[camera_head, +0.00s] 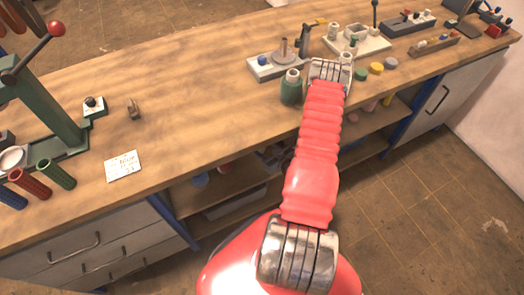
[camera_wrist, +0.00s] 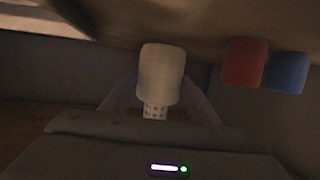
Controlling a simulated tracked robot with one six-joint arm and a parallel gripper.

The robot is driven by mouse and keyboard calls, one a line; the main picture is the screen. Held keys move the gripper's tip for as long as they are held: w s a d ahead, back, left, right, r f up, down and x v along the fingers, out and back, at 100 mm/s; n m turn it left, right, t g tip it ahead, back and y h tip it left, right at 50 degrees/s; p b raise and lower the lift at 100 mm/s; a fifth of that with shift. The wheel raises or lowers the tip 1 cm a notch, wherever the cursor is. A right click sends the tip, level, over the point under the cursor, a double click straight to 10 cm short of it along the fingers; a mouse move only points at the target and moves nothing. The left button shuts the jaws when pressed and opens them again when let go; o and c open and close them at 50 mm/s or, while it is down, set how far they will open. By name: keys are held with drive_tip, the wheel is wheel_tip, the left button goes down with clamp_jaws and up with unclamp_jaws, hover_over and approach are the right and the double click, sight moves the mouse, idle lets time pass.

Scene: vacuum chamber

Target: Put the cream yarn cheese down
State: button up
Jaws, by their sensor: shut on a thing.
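The cream yarn cheese (camera_wrist: 162,72) is in the middle of the wrist view, a pale rounded cylinder with a speckled core end (camera_wrist: 155,112) toward me. My gripper (camera_wrist: 160,92) is shut on it, with one dim finger on each side. Whether the cheese touches a surface, I cannot tell. In the head view my red arm reaches to the bench, and my gripper and the held cheese are hidden there.
A red cylinder (camera_wrist: 244,63) and a blue cylinder (camera_wrist: 286,72) sit close together to the right of the cheese. In the head view, the wooden bench (camera_head: 190,70) carries fixtures at its back right, with open shelves (camera_head: 225,185) below. A green bottle (camera_head: 291,88) stands beside my arm.

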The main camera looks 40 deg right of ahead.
sight(262, 152)
drive_tip(key=shift+f, duration=2)
drive_tip(key=o, duration=1.2)
drive_tip(key=shift+f, duration=0.1)
drive_tip(key=shift+v, duration=6.1)
